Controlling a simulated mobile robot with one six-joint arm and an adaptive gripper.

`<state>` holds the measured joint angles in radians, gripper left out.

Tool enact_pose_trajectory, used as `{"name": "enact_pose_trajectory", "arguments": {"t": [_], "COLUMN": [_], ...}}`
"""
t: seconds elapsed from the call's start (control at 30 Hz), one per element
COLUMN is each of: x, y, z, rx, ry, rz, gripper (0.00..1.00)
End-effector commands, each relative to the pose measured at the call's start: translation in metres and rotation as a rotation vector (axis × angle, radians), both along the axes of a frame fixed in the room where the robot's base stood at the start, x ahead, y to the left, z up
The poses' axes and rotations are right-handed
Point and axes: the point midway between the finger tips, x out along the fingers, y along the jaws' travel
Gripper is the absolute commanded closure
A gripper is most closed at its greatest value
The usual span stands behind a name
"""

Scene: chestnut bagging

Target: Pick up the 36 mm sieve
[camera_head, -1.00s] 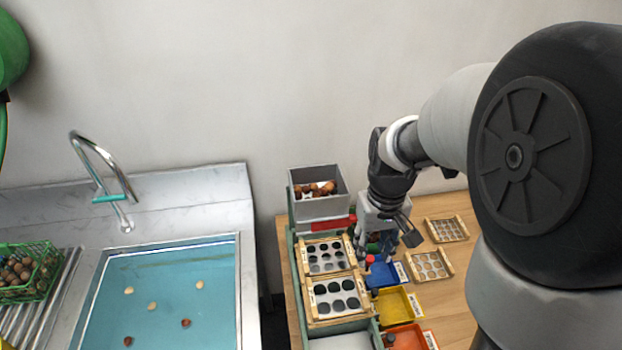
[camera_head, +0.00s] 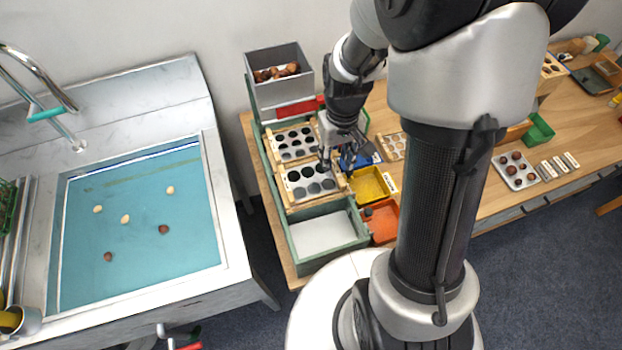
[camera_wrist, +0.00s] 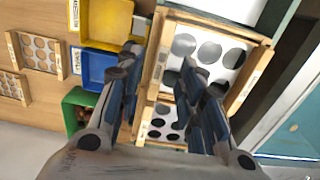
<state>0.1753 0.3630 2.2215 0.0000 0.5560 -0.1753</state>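Two wooden-framed sieves with white perforated plates sit in the green rack. The near sieve (camera_head: 291,178) has large round holes and also shows in the wrist view (camera_wrist: 233,56). The far sieve (camera_head: 276,146) has smaller-looking holes and appears low in the wrist view (camera_wrist: 150,134). Size labels are unreadable, so I cannot tell which is 36 mm. My gripper (camera_head: 335,168) is over the right side of the near sieve. In the wrist view its fingers (camera_wrist: 162,64) are apart, with the sieve's wooden end bar showing between them. I cannot tell whether they touch it.
A grey bin of chestnuts (camera_head: 279,84) stands behind the rack. Yellow (camera_head: 370,184) and orange (camera_head: 382,220) bins are right of it. Other sieves (camera_wrist: 40,52) lie on the table. The sink (camera_head: 140,215) is at left. A white surface (camera_head: 322,232) fills the rack's front.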

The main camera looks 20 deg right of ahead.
Motion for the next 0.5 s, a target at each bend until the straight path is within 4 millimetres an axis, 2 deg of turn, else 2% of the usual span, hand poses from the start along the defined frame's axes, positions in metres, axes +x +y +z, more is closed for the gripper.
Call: {"name": "enact_pose_trajectory", "arguments": {"t": [0.03,0.2,0.43,0.5], "x": [0.000,0.001,0.001,0.001], "y": [0.000,0.000,0.000,0.000], "z": [-0.013,-0.035,-0.034,-0.034], "rx": [0.001,0.000,0.000,0.000], "ry": [0.004,0.003,0.001,0.001], "rz": [0.000,0.000,0.000,0.000], "gripper": [0.65,0.65,0.65,0.70]}}
